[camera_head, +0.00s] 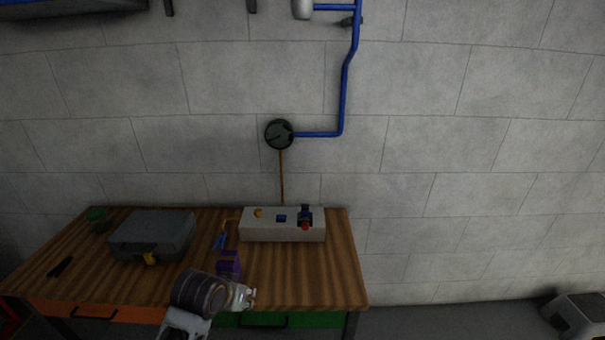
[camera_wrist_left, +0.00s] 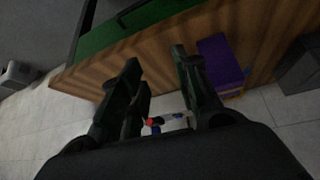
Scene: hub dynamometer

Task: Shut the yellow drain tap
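A small yellow part (camera_head: 258,212) sits on top of the pale control box (camera_head: 283,232) at the back of the workbench. Another yellow part (camera_head: 150,258) shows at the front of the grey case (camera_head: 165,232). I cannot tell for sure which of them is the drain tap. My left gripper (camera_head: 251,296) is over the bench's front edge, in front of the purple box (camera_head: 229,263) and apart from both yellow parts. In the left wrist view its two fingers (camera_wrist_left: 162,75) are apart with nothing between them. My right gripper is not in view.
The wooden bench top (camera_head: 310,275) is clear at the right front. A red button (camera_head: 305,226) and blue parts are on the control box. A dark tool (camera_head: 60,267) and green item (camera_head: 96,215) lie left. A round gauge (camera_head: 279,134) and blue pipe (camera_head: 345,90) are on the wall.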

